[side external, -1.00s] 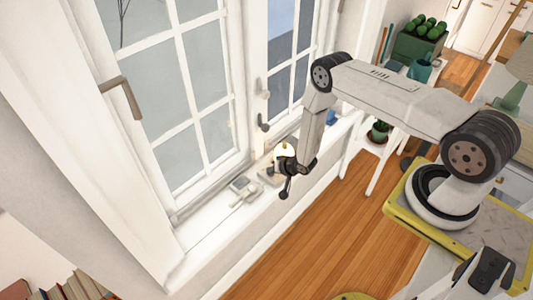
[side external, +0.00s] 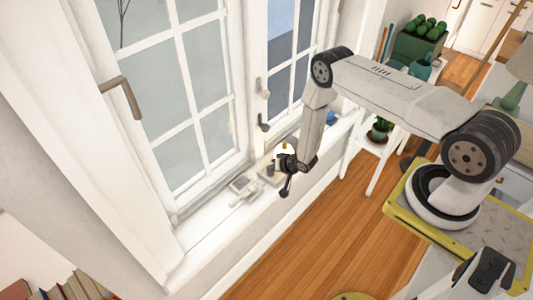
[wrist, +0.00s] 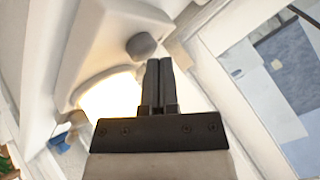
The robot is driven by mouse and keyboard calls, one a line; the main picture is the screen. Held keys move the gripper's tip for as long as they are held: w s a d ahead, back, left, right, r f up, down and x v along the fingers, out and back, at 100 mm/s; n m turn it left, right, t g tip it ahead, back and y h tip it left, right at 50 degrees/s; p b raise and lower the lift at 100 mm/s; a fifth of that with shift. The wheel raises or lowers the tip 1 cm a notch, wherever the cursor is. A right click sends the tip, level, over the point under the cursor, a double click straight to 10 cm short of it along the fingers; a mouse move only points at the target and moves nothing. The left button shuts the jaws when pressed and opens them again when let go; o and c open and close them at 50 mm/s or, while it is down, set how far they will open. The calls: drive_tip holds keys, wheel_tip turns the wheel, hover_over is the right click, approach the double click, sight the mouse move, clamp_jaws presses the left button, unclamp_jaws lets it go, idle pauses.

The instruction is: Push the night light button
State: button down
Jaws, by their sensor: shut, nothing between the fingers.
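The night light (wrist: 95,45) is a pale housing with a brightly glowing part (wrist: 110,100) in the wrist view. Its round grey button (wrist: 140,45) shows just above and left of my fingertips. My gripper (wrist: 159,62) is shut and empty, with two dark fingers side by side. The fingertips look very close to the button; I cannot tell whether they touch it. In the side view my dark gripper (side external: 283,161) is at the window sill. It hides most of the night light there, and the button is not visible in that view.
The window sill (side external: 200,232) holds small grey items (side external: 243,186) left of my gripper. The window (side external: 190,90) with its handles stands close behind. A white plant stand (side external: 380,150) is at the right. The wooden floor (side external: 310,240) in front is clear.

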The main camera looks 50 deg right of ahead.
drive_tip(key=shift+r, duration=2.9)
drive_tip(key=shift+w+r, duration=0.15)
drive_tip(key=shift+r, duration=0.35)
wheel_tip(320, 180, up, 9)
drive_tip(key=n+g, duration=0.2)
hover_over(272, 173)
wheel_tip(272, 173, up, 9)
drive_tip(key=s+a+n+g+h, duration=0.1)
drive_tip(key=s+a+n, duration=0.1)
drive_tip(key=s, duration=0.1)
drive_tip(key=s+a+r+n+g, duration=0.3)
drive_tip(key=s+r, duration=0.9)
drive_tip(key=s, duration=0.4)
drive_tip(key=shift+a+n+g, duration=0.3)
drive_tip(key=shift+a+n, duration=0.1)
drive_tip(key=shift+a, duration=0.3)
